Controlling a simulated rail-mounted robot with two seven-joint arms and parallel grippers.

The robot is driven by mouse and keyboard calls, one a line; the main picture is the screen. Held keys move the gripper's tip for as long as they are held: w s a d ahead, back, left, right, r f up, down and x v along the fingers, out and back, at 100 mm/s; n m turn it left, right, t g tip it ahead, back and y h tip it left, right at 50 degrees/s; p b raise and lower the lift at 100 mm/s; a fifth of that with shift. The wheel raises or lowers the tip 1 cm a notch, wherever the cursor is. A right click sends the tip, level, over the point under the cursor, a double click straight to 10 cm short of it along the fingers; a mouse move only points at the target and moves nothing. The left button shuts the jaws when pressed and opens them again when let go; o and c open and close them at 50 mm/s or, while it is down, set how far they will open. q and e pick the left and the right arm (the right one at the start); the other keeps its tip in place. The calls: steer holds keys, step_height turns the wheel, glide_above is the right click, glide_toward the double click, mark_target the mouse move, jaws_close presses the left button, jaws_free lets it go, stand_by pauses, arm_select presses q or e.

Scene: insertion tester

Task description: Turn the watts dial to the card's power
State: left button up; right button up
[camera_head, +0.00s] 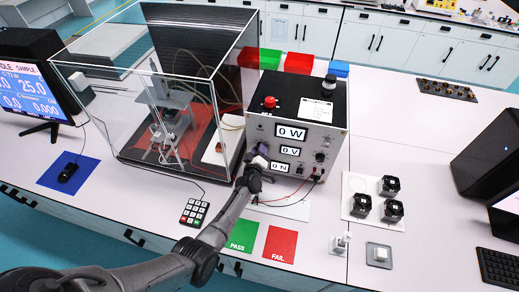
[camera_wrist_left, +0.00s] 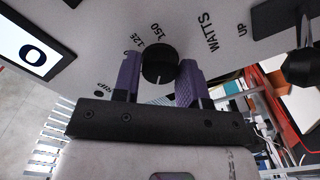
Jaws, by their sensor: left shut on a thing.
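The watts dial (camera_wrist_left: 159,64) is a round black knob on the grey tester panel, with 125, 150 and the word WATTS printed around it. My left gripper (camera_wrist_left: 160,80) has its purple fingers on either side of the dial, shut on it. A light pointer line shows on the knob. In the head view my left gripper (camera_head: 262,152) is at the front of the tester (camera_head: 330,150), hiding the dial. The upper display (camera_head: 291,133) reads 0 W. A white card-like sheet (camera_head: 316,109) lies on the tester's top, its text too small to read. My right gripper is not in view.
A clear-walled enclosure (camera_head: 120,95) stands left of the tester. A red button (camera_head: 269,102) is on the tester's top. A keypad (camera_head: 194,211), green PASS mat (camera_head: 240,236) and red FAIL mat (camera_head: 281,244) lie in front. Black blocks (camera_head: 390,185) sit to the right.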

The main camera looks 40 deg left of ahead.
arm_select(q)
steer(key=shift+m, duration=0.6)
steer(key=o, duration=0.9)
steer(key=shift+s, duration=0.1)
steer(key=shift+p+v, duration=0.85)
steer(key=shift+v, duration=5.95)
steer(key=shift+d, duration=0.1)
